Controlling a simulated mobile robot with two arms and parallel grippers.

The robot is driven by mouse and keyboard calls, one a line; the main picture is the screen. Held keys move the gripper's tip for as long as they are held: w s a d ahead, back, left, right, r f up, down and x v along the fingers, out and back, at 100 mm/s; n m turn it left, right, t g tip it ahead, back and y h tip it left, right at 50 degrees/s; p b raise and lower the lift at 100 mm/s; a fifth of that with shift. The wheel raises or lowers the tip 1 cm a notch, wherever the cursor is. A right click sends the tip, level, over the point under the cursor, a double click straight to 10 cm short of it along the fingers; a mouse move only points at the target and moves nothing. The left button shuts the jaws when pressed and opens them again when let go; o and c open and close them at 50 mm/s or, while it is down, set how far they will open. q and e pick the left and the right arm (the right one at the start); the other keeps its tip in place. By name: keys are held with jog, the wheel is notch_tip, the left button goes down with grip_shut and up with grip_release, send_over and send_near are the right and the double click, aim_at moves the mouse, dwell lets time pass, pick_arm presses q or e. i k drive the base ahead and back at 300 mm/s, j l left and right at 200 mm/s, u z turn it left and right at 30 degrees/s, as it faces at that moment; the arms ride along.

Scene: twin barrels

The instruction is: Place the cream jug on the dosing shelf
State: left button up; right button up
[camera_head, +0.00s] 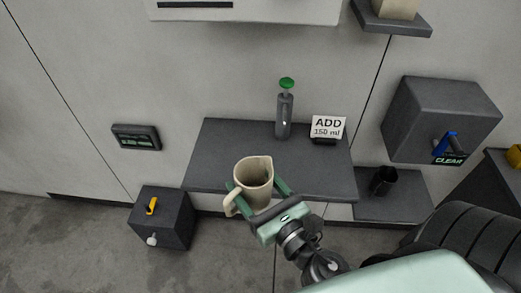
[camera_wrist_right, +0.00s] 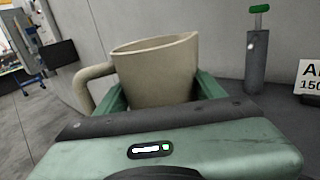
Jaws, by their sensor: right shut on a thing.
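The cream jug (camera_head: 254,178) is upright between the green fingers of my right gripper (camera_head: 262,192), which is shut on it. Its handle points to the left. In the right wrist view the jug (camera_wrist_right: 158,72) fills the space between the fingers of the right gripper (camera_wrist_right: 160,100). In the head view the jug overlaps the front part of a dark grey shelf (camera_head: 225,145); whether it touches the shelf I cannot tell. A sign reading "ADD 150 ml" (camera_head: 328,128) stands on the shelf at the right. My left gripper is not in view.
A grey bottle with a green top (camera_head: 284,115) stands at the shelf's back. A dark cup (camera_head: 383,181) sits on a lower shelf (camera_head: 410,208) to the right. A grey box marked "CLEAR" (camera_head: 430,110) is above it. The main shelf's left part is clear.

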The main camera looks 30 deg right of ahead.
aim_at(281, 165)
jog(key=k+l, duration=0.9)
jog(key=l, duration=0.15)
jog(key=k+l, duration=0.4)
jog(key=l, duration=0.15)
jog(key=k+l+z, duration=0.1)
jog(key=k+l, duration=0.35)
jog(key=l, duration=0.1)
